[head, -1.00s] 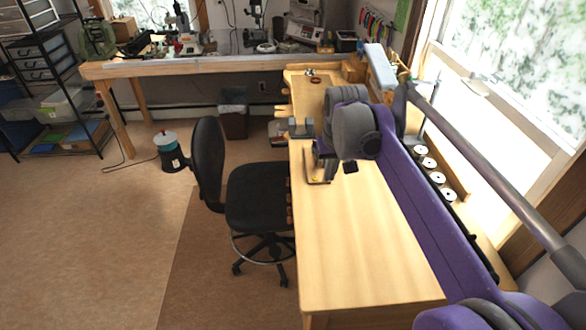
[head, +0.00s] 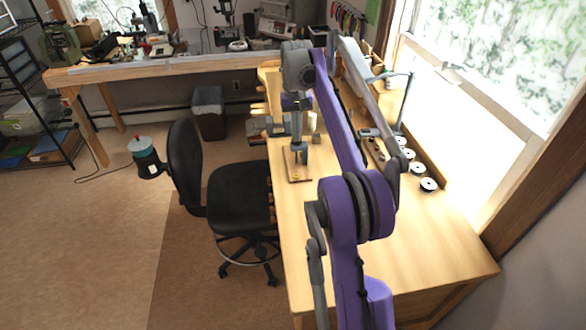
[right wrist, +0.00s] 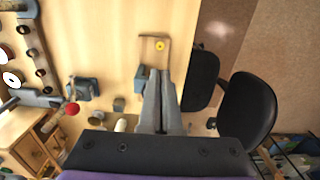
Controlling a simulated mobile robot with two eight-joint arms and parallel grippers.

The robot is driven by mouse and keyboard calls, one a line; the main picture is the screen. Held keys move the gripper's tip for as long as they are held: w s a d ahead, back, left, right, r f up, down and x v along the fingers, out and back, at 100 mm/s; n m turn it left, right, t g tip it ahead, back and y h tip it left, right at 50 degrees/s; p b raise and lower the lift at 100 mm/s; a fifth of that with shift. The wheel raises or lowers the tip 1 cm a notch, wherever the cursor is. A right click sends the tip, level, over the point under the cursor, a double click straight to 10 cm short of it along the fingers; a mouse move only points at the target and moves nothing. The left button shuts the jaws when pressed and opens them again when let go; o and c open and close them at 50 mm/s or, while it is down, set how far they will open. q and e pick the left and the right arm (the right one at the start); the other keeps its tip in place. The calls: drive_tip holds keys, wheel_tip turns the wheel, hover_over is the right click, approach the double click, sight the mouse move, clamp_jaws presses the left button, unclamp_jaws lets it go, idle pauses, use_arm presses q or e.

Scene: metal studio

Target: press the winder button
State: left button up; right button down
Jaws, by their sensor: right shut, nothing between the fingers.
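A small round yellow button (head: 296,177) sits at the near end of a brown-edged plate on the wooden workbench (head: 330,240). In the right wrist view the yellow button (right wrist: 160,46) shows clearly, with a dark centre, inside a thin brown frame (right wrist: 142,50). My right gripper (head: 298,150) points down over the plate, just behind the button in the head view. In the right wrist view its two grey fingers (right wrist: 160,78) are together and empty, with their tips close to the button. I cannot tell their height above it. My left gripper is in neither current view.
A black chair (head: 238,195) stands against the bench's left side. White-topped spools (head: 428,185) line the bench's right side by the window. The bench's near part is clear.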

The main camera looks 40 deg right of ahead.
sight(296, 175)
drive_tip(key=shift+f, duration=0.1)
wheel_tip(296, 175, down, 14)
drive_tip(key=shift+r+b, duration=0.1)
drive_tip(key=shift+b, duration=0.5)
use_arm(q)
drive_tip(key=shift+s+f, duration=0.25)
drive_tip(key=shift+f, duration=0.25)
drive_tip(key=shift+s+f, duration=0.2)
drive_tip(key=shift+f, duration=0.25)
